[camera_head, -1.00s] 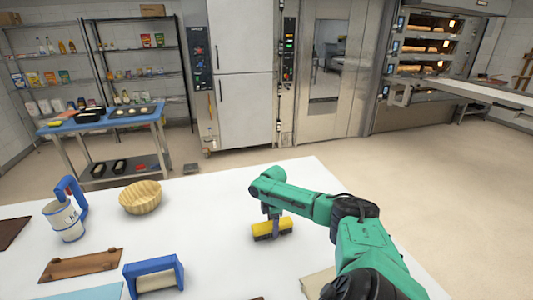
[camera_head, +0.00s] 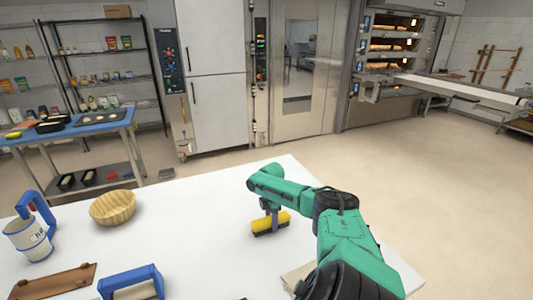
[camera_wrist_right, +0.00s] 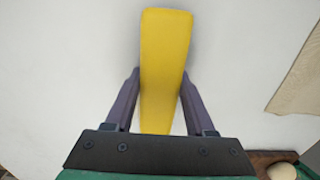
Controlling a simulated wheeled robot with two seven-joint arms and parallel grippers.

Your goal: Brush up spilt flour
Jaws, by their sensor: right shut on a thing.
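A yellow brush (camera_head: 270,223) with dark bristles is at the white table's right part in the head view. My right gripper (camera_head: 269,209) is shut on it from above. In the right wrist view the yellow brush (camera_wrist_right: 166,65) sits between the two fingers of the gripper (camera_wrist_right: 160,95). Its bristles are down at or close to the tabletop; I cannot tell if they touch. I see no clear flour on the white table (camera_head: 185,225). My left gripper is not in view.
On the table's left stand a white-and-blue jug (camera_head: 29,240), a wicker basket (camera_head: 113,207), a brown board (camera_head: 55,281) and a blue-framed tool (camera_head: 131,284). A beige cloth (camera_wrist_right: 300,78) lies right of the brush. The table middle is clear.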

